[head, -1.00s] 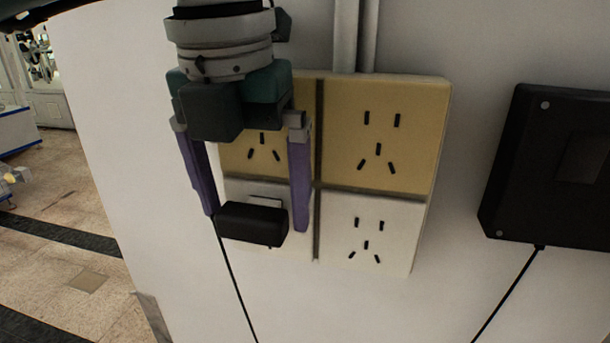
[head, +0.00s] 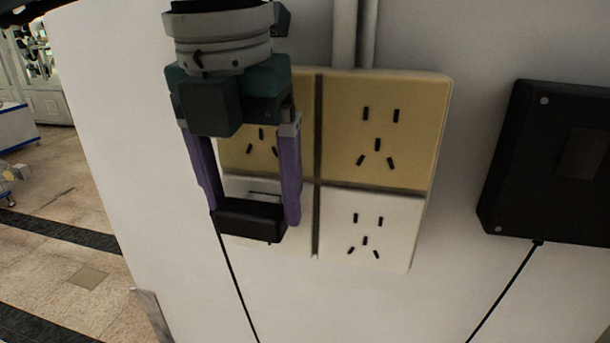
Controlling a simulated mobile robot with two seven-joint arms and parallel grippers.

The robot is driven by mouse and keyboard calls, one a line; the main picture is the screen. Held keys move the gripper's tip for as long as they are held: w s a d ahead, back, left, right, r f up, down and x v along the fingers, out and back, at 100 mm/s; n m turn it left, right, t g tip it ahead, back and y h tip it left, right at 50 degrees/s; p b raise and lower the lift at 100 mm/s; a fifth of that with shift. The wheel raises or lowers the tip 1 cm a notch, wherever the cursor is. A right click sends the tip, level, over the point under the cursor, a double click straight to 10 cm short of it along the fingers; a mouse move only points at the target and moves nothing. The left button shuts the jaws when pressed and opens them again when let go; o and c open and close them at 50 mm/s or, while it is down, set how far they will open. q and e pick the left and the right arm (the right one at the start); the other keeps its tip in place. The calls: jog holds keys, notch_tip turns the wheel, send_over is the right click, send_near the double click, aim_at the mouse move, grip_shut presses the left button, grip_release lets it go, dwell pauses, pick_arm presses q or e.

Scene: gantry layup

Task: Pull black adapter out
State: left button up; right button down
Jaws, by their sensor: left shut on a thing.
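The black adapter (head: 249,220) is at the lower left socket of the wall socket panel (head: 412,205). A thin black cable hangs down from its left end. My left gripper (head: 252,215) points down in front of the panel. Its two purple fingers are shut on the adapter, one at each end. The adapter covers part of the lower left socket, so I cannot tell whether its pins are still in the holes. My right gripper is not in view.
The panel has two yellow sockets on top and white ones below. Grey pipes (head: 355,35) run up the wall above it. A black box (head: 548,165) with a cable is on the wall at right. Open tiled floor (head: 60,210) lies at left.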

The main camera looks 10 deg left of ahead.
pick_arm(q)
jog(key=c, duration=0.9)
jog(key=shift+s, duration=0.1)
jog(key=shift+s, duration=0.35)
jog(key=shift+s, duration=0.35)
jog(key=shift+s, duration=0.5)
jog(key=shift+s+a, duration=0.1)
jog(key=shift+s, duration=1.65)
